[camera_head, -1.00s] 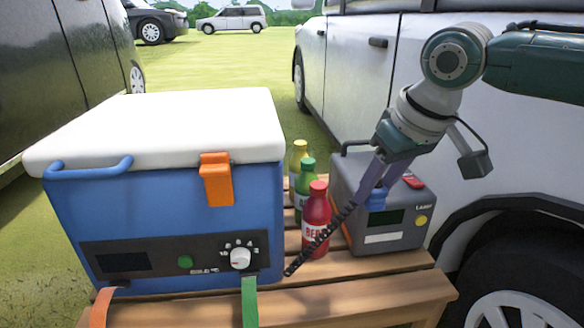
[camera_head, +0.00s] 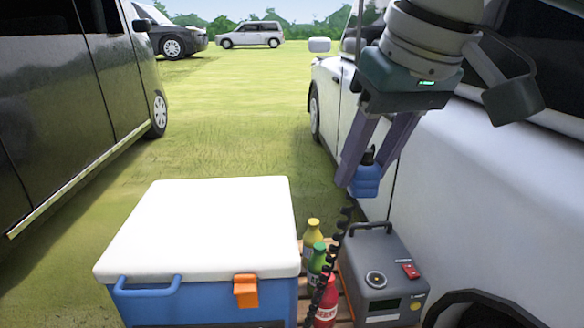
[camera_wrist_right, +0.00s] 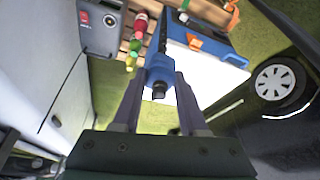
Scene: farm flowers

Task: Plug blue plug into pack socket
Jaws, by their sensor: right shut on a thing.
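My right gripper (camera_head: 366,176) is shut on the blue plug (camera_head: 366,184) and holds it in the air, above and a little left of the grey power pack. The plug also shows between my fingers in the right wrist view (camera_wrist_right: 158,74). A black coiled cord (camera_head: 338,240) hangs from the plug past the bottles. The grey power pack (camera_head: 366,268) stands on the wooden table, with a round socket (camera_head: 376,280) on its upper face and a red switch (camera_head: 410,271). The plug is well apart from the socket. My left gripper is out of view.
A blue cooler (camera_head: 150,308) with a white lid and an orange latch stands left of the pack. Yellow, green and red bottles (camera_head: 325,305) stand between them. A white car (camera_head: 480,200) is close on the right, a dark vehicle (camera_head: 70,110) on the left.

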